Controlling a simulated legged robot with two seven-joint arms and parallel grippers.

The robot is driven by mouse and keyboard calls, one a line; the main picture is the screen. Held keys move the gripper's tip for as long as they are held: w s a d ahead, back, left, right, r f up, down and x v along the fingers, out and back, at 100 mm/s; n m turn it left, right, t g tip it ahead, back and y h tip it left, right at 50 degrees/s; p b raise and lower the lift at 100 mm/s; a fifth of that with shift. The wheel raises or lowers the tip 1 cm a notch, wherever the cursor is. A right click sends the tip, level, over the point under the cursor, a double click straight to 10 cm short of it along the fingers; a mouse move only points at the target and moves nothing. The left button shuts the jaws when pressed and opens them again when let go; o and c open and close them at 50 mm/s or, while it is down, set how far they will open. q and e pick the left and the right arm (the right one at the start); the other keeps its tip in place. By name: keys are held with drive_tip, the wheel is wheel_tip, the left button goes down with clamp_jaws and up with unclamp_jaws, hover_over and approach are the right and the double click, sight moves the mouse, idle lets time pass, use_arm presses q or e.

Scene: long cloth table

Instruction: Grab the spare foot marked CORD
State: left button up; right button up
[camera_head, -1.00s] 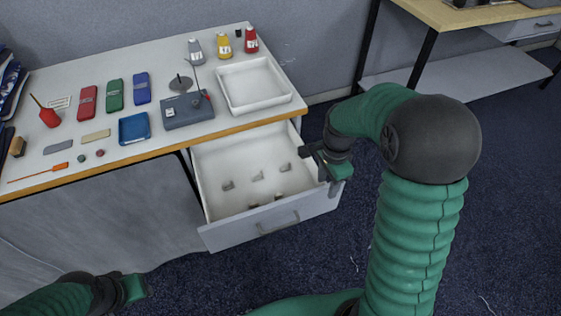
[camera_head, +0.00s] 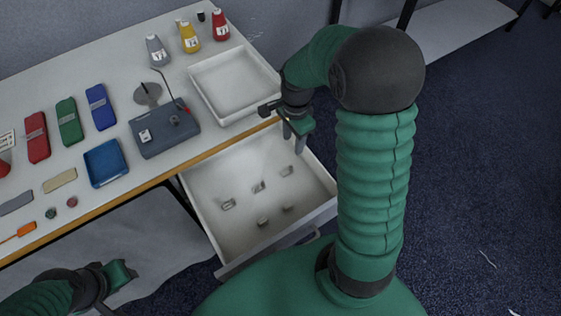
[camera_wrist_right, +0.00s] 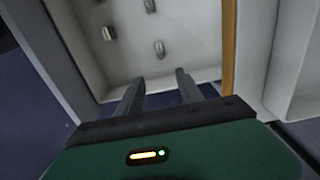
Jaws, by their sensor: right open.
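Several small grey feet lie apart on the floor of the open white drawer (camera_head: 237,164). In the head view they include a left one (camera_head: 228,204), a middle one (camera_head: 259,187), a back right one (camera_head: 287,171) and two nearer the front (camera_head: 262,222), (camera_head: 288,209). No marking is readable, so I cannot tell which is CORD. My right gripper (camera_head: 294,143) is open and empty above the drawer's back right part. In the right wrist view its fingers (camera_wrist_right: 158,80) point into the drawer, with one foot (camera_wrist_right: 159,48) just beyond them. My left gripper (camera_head: 122,274) is at the lower left, away from the drawer.
The tabletop above the drawer holds a white tray (camera_head: 234,84), a grey box (camera_head: 164,130), a blue tray (camera_head: 105,164), bottles (camera_head: 189,38) and coloured cases (camera_head: 69,121). The table's wooden edge (camera_head: 150,182) runs just behind the drawer.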

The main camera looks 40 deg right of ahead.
drive_tip(key=b, duration=0.1)
hover_over(291, 166)
drive_tip(key=s, duration=0.1)
wheel_tip(291, 166, down, 5)
drive_tip(key=f, duration=0.2)
drive_tip(key=f+b, duration=0.1)
drive_tip(key=f, duration=0.3)
drive_tip(key=shift+w+b, duration=0.3)
drive_tip(key=shift+w, duration=0.05)
drive_tip(key=f+b, duration=0.1)
drive_tip(key=f, duration=0.3)
drive_tip(key=shift+w+b, duration=0.2)
drive_tip(key=shift+b, duration=0.15)
drive_tip(key=shift+w+d+f, duration=0.1)
drive_tip(key=shift+f, duration=0.3)
drive_tip(key=shift+r, duration=0.1)
drive_tip(key=shift+c, duration=0.6)
use_arm(q)
drive_tip(key=f, duration=0.4)
drive_tip(key=shift+s+f, duration=0.25)
drive_tip(key=shift+s, duration=0.15)
use_arm(e)
clamp_jaws()
